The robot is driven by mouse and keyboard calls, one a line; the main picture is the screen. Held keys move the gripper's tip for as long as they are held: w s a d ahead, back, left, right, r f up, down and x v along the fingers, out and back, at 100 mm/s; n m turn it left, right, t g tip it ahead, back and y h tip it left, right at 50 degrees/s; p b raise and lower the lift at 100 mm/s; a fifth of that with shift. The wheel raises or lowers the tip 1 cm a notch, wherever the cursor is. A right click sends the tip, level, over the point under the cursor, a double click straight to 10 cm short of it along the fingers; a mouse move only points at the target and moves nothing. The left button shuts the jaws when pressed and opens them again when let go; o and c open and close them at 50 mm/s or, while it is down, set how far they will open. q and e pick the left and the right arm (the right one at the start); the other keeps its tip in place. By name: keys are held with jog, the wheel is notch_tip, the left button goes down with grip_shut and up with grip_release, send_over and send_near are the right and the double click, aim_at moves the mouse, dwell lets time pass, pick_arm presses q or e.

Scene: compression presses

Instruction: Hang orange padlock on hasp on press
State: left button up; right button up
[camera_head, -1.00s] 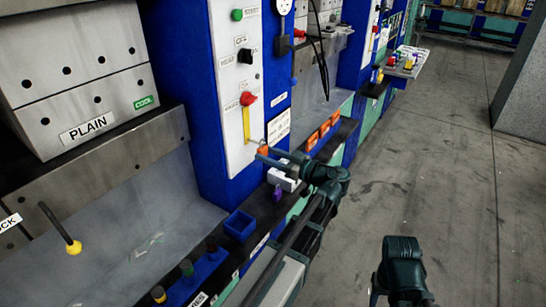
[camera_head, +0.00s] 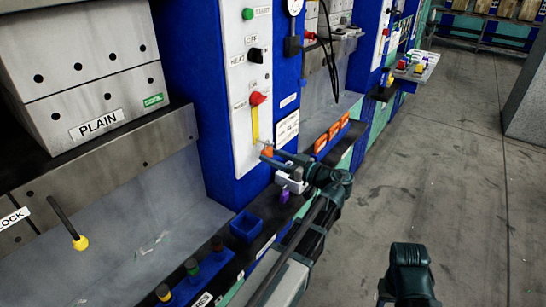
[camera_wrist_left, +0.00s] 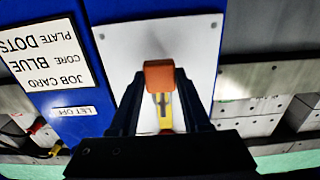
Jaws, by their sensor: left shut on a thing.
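The orange padlock (camera_head: 267,151) is held at the tips of my left gripper (camera_head: 272,157), in front of the lower part of the white control panel (camera_head: 237,120) on the blue press. In the left wrist view the padlock's orange body (camera_wrist_left: 159,73) sits between the two dark fingers of the left gripper (camera_wrist_left: 160,85), which are shut on it. A yellow strip (camera_head: 255,125), likely the hasp, hangs below the red knob, just above the padlock. The strip also shows partly behind the padlock in the wrist view (camera_wrist_left: 165,115). I cannot tell whether the shackle touches it.
A red knob (camera_head: 258,98), black knob (camera_head: 256,55) and green button (camera_head: 248,14) sit on the panel. A ledge below carries a blue bin (camera_head: 245,226) and a purple item (camera_head: 284,196). A yellow-tipped lever (camera_head: 80,242) is at left. The floor at right is clear.

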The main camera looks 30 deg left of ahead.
pick_arm(q)
jog(key=o, duration=1.2)
jog(key=s+d, duration=0.1)
jog(key=d, duration=1.2)
jog(key=shift+d, duration=0.4)
